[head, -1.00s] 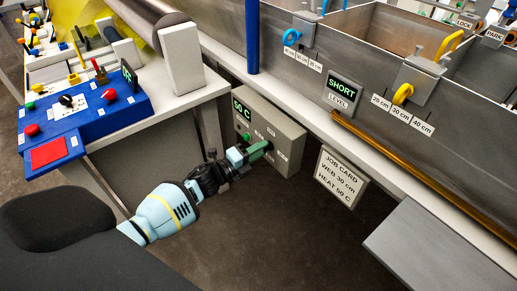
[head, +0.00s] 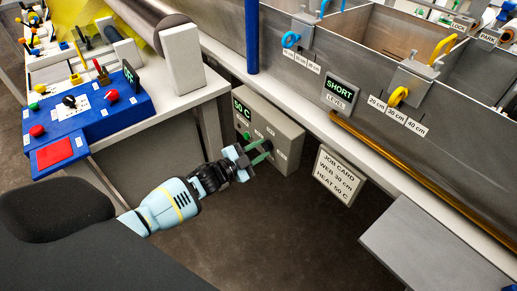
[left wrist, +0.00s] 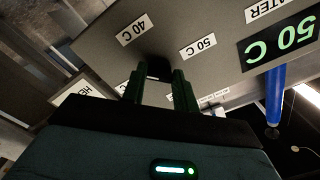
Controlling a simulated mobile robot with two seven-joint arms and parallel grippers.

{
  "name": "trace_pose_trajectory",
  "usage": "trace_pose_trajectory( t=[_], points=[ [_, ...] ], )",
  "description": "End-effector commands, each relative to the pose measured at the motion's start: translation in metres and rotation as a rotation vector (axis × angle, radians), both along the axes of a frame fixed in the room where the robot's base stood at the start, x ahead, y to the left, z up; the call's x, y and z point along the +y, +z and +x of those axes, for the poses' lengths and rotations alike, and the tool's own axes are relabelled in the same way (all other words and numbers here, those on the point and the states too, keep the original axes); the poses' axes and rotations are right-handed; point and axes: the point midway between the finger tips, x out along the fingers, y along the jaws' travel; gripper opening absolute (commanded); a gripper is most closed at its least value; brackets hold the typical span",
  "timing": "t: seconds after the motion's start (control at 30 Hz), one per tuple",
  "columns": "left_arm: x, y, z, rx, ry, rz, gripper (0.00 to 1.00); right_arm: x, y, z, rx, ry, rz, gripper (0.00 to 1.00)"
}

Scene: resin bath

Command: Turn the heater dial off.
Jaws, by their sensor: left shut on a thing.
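The grey heater box (head: 289,134) hangs below the bench edge and shows 50 C on its display (head: 241,108). My left gripper (head: 267,150) reaches its front face, and its green fingers are shut on the black heater dial (left wrist: 158,67), one on each side. The dial's pointer is hard to make out. In the left wrist view the 40 C label (left wrist: 134,30) and the 50 C label (left wrist: 198,47) lie on the face beyond the fingers. The fingers hide part of the lower labels. My right gripper is not in view.
A job card (head: 340,175) reading web 30 cm, heat 50 C hangs right of the box. A blue control panel (head: 95,125) stands at the left. A grey ledge (head: 430,250) juts out at lower right. The floor below the box is clear.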

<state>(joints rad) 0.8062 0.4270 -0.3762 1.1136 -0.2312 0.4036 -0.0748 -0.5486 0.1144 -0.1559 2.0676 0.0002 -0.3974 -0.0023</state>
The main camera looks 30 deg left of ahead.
Motion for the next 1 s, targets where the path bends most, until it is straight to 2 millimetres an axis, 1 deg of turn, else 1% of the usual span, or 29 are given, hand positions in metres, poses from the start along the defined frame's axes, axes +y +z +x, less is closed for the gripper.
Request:
trace_pose_trajectory(
  t=[0.4, 1.0],
  points=[
    [0.0001, -0.0002, -0.0001, 0.151, 0.001, -0.364, 0.06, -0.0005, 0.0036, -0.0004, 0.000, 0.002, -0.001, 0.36],
    [-0.0023, -0.0016, -0.0014, 0.371, 0.001, -0.892, 0.06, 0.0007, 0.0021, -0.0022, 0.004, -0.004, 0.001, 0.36]
  ],
)
